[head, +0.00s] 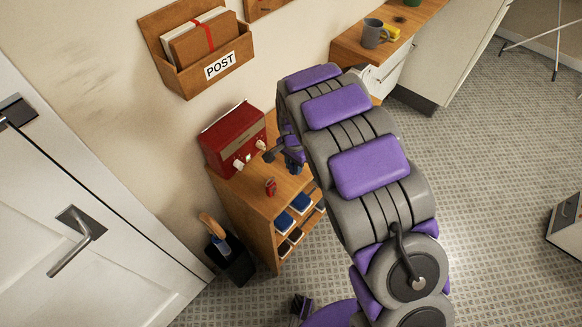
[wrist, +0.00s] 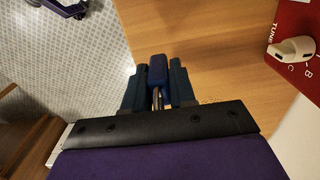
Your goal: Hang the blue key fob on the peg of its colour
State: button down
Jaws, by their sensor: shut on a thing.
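The blue key fob (wrist: 157,68) is between the two fingers of my gripper (wrist: 158,88) in the wrist view, with a metal ring or loop below it toward the palm. The gripper is shut on it, above the wooden cabinet top (wrist: 200,40). In the head view my gripper (head: 292,160) is over the cabinet beside the red radio, partly hidden by my arm, and the fob is hard to make out there. No coloured peg can be made out in either view. Only the lower edge of a wooden board (head: 265,8) shows on the wall at the top.
The red radio (head: 233,140) stands on the cabinet (head: 240,195) against the wall; a small red object (head: 270,187) lies in front. A wooden POST holder (head: 195,50) hangs above. A dark bin (head: 232,262) stands between cabinet and door (head: 85,200).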

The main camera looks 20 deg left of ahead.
aim_at(291, 168)
jog(key=shift+w+a+f, duration=0.15)
jog(key=shift+w+a, duration=0.15)
jog(key=shift+a, duration=0.05)
jog(key=shift+w+a+f+b, duration=0.15)
jog(key=shift+f+b, duration=0.1)
jog(key=shift+f, duration=0.5)
jog(key=shift+w+a+f+b, duration=0.1)
jog(key=shift+f+b, duration=0.15)
jog(key=shift+f, duration=0.5)
jog(key=shift+s, duration=0.1)
jog(key=shift+f, duration=0.15)
jog(key=c, duration=0.9)
grip_release()
jog(key=shift+f+b, duration=0.1)
jog(key=shift+b, duration=0.2)
notch_tip(291, 168, up, 18)
jog(key=p, duration=0.4)
jog(key=shift+f+p, duration=0.2)
jog(key=shift+p, duration=0.1)
jog(key=shift+d, duration=0.1)
